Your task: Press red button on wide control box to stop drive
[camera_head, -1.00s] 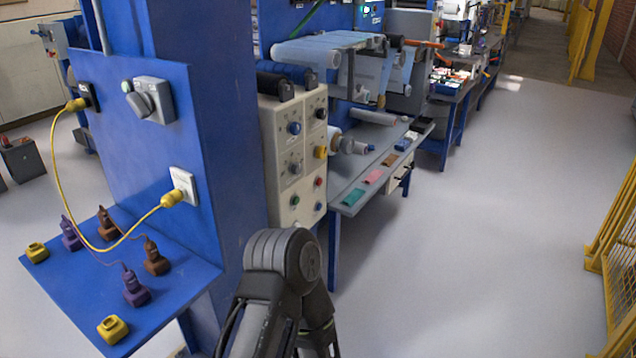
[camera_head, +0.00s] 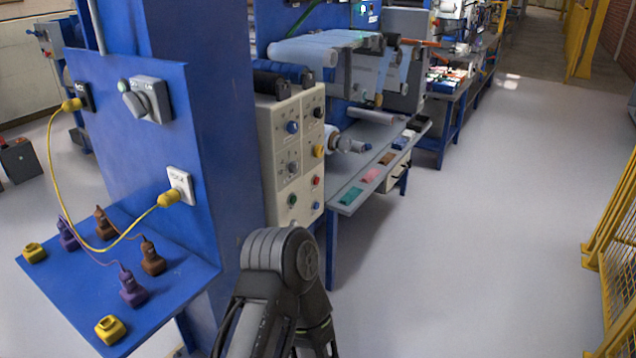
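A beige control box (camera_head: 284,158) with two columns of knobs and buttons stands behind the blue column, at the middle of the head view. Its red button (camera_head: 315,181) is low in the right column. A green button (camera_head: 292,200) sits low in the left column, and blue and yellow controls are higher up. Neither gripper can be seen.
A blue column (camera_head: 205,130) with a rotary switch (camera_head: 146,100), sockets and a yellow cable stands at the left. Its shelf (camera_head: 170,300) holds several plugs. A grey worktable (camera_head: 345,198) lies beyond the box. The floor right of centre is clear up to the yellow fence (camera_head: 612,240).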

